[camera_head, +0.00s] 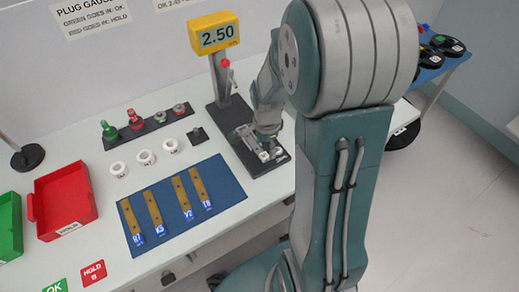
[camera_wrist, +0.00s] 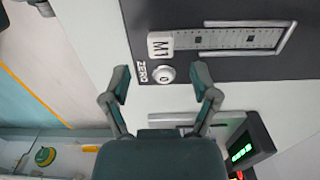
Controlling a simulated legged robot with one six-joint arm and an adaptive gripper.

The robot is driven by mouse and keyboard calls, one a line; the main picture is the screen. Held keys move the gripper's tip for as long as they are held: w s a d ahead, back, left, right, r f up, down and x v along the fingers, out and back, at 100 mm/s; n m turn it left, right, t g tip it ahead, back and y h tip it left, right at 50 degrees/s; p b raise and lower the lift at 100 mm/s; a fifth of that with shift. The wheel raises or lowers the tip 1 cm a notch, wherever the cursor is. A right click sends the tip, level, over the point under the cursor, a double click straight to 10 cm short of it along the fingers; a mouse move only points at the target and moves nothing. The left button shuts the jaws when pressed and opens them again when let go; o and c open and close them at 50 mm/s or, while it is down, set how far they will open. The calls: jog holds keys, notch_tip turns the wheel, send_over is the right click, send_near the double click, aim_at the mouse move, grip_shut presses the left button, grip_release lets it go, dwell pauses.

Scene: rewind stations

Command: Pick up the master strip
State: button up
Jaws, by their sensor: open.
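The master strip (camera_wrist: 222,39), a grey strip with dark square marks and a white M1 tag (camera_wrist: 160,44) at one end, lies on the dark gauge base (camera_wrist: 185,14) beside a pale metal rail in the wrist view. My gripper (camera_wrist: 161,83) is open and empty. Its two fingertips show on either side of the round ZERO button (camera_wrist: 163,74), just off the M1 end of the strip. In the head view my gripper (camera_head: 266,150) is low over the gauge base (camera_head: 278,164) and partly hides the strip. I cannot tell its exact height above the base.
The gauge display (camera_head: 217,36) reads 2.50 on a post behind the base. A blue mat (camera_head: 226,172) with several tagged brown strips lies to the left. White rings, plug gauges, a red tray (camera_head: 66,200) and a green tray (camera_head: 10,226) stand farther left.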

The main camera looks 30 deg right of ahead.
aim_at(264, 155)
notch_tip(264, 155, down, 4)
jog(key=shift+w+a+r, duration=0.1)
jog(key=shift+r, duration=0.1)
jog(key=shift+a+f, duration=0.1)
jog(key=shift+a, duration=0.2)
jog(key=shift+d, duration=0.25)
grip_shut()
